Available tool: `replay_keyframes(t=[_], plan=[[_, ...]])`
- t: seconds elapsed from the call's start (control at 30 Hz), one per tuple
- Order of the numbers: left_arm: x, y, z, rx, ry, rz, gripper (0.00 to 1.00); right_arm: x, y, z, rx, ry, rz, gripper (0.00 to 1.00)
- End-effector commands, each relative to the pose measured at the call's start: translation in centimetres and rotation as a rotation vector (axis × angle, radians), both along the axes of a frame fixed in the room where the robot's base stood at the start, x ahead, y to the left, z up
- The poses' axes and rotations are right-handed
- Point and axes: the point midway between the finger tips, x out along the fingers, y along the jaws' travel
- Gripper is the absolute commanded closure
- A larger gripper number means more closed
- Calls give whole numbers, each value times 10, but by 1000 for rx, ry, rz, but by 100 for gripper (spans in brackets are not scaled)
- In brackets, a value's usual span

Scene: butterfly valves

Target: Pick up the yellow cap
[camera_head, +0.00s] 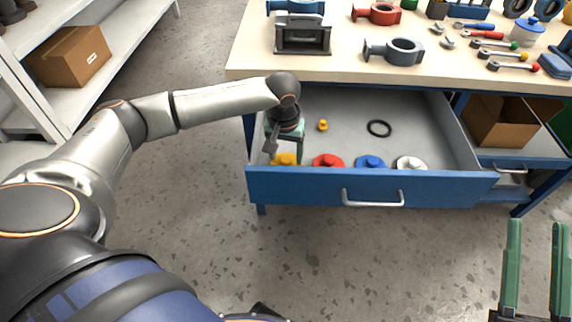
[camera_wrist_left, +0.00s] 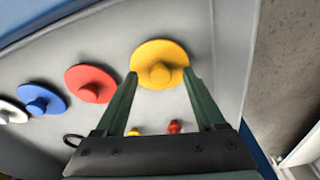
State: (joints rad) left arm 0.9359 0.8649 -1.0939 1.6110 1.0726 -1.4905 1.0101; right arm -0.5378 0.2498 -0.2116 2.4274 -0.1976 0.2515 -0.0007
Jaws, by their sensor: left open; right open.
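The yellow cap (camera_head: 284,160) lies at the front left of the open drawer (camera_head: 300,186). In the left wrist view, the yellow cap (camera_wrist_left: 160,60) is a round disc with a raised knob. My left gripper (camera_head: 286,146) reaches down into the drawer over it. Its two green fingers (camera_wrist_left: 160,76) are open, one on each side of the knob, with the tips overlapping the cap's lower edge in that view. I cannot tell whether they touch it. My right gripper (camera_head: 537,226) is open and empty, in front of the drawer at the lower right.
A red cap (camera_head: 328,161), blue cap (camera_head: 370,162) and white cap (camera_head: 410,163) lie in a row to the right. A small yellow piece (camera_head: 322,125) and a black ring (camera_head: 378,128) lie farther back. The worktop (camera_head: 345,70) overhangs the drawer's back.

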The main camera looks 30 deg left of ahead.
Motion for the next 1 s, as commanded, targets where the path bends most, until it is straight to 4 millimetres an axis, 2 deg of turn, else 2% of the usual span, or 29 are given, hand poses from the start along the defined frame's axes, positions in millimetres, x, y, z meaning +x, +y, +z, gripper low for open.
replay_keyframes(t=[0.13, 0.4, 1.0], plan=[[1, 0, -6, 0, -1, -1, 28, -7, 1, 12, -1, -58, 11, 55], [1, 0, -6, 0, -1, -1, 28, -8, 2, 14, -1, -68, 12, 55], [1, 0, -6, 0, 0, -1, 96, -8, 2, 14, 0, -67, 14, 55]])
